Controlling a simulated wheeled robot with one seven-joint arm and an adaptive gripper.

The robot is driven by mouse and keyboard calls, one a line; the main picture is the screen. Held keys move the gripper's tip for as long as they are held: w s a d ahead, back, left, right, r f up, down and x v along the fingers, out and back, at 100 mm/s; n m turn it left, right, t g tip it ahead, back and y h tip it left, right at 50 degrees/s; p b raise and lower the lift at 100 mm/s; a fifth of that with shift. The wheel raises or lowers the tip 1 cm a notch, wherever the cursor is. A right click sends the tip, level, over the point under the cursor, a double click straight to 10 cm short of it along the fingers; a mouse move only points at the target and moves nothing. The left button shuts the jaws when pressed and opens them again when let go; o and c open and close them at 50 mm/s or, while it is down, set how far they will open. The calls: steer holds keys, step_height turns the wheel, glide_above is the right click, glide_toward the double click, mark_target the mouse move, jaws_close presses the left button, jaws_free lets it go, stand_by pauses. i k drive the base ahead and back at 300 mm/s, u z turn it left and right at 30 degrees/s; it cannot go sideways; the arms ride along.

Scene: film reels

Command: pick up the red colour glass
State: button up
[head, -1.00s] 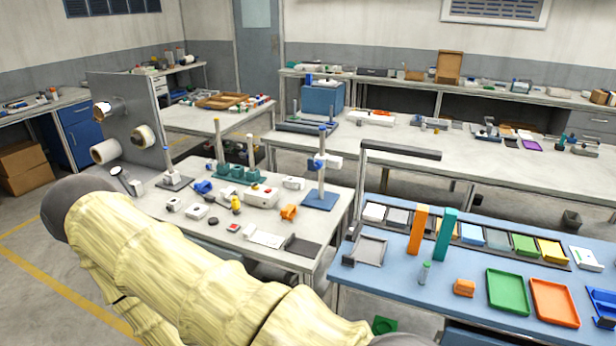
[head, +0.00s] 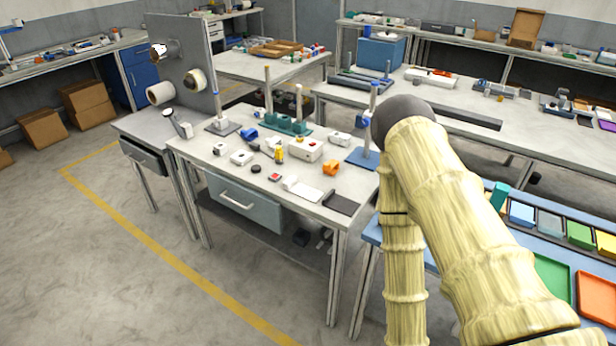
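I cannot make out a red colour glass in the head view. A row of coloured tiles lies in a dark rack on the blue table at the right: a light blue tile (head: 522,213), a grey one (head: 550,224), a green one (head: 580,234) and a yellow one (head: 605,244). My arm covers the left part of this row. A small piece with a red top (head: 275,177) lies on the white table; whether it is glass I cannot tell. My gripper is out of view; only my pale, ribbed arm links show.
The blue table (head: 482,243) also holds a teal upright block (head: 499,195), a green tray (head: 552,275) and an orange tray (head: 597,300). The white table (head: 230,172) is crowded with small parts and posts. The floor (head: 130,260) at the left is clear.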

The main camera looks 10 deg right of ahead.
mark_target(275, 177)
steer(key=u, duration=0.4)
steer(key=k, duration=0.5)
steer(key=u, duration=1.1)
steer(key=i, duration=1.35)
steer(key=z, duration=0.55)
